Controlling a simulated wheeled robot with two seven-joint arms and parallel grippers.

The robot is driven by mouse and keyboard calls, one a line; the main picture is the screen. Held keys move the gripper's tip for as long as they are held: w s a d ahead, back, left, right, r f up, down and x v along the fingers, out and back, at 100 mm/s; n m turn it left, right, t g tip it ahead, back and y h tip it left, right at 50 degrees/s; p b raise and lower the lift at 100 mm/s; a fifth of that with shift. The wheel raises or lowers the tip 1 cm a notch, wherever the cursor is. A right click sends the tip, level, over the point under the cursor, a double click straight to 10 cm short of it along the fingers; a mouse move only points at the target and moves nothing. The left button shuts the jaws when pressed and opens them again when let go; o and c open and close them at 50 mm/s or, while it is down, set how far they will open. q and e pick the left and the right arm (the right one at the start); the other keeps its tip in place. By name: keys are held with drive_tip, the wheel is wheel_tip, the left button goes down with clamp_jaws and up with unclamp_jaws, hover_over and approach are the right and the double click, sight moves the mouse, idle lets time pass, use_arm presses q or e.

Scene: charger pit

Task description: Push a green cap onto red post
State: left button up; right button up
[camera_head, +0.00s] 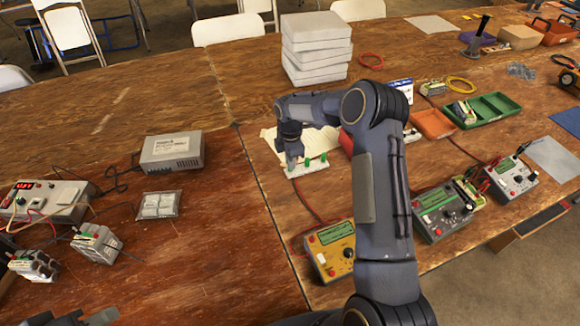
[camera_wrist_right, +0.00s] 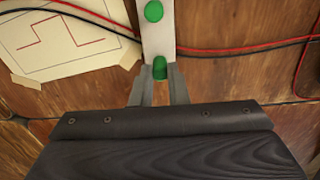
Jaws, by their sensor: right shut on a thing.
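A white strip (camera_head: 309,170) lies on the table, with green caps (camera_head: 323,157) on it. My right gripper (camera_head: 291,166) points down at the strip's left end. In the right wrist view the strip (camera_wrist_right: 157,38) runs up from between the fingers, with one free green cap (camera_wrist_right: 154,11) farther along. My right gripper (camera_wrist_right: 160,84) is shut on a green cap (camera_wrist_right: 160,68) at the strip's near end. I cannot tell whether this cap touches the strip. No red post can be made out. Part of my left gripper (camera_head: 92,318) shows at the bottom left; its fingers are unclear.
A paper sheet with a drawn line (camera_wrist_right: 62,38) lies beside the strip, and red and black wires (camera_wrist_right: 230,48) cross near it. A yellow meter (camera_head: 331,248) stands nearer me. White boxes (camera_head: 316,48) are stacked behind.

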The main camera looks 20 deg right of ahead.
drive_tip(key=shift+r+p, duration=0.8)
drive_tip(key=shift+r, duration=0.85)
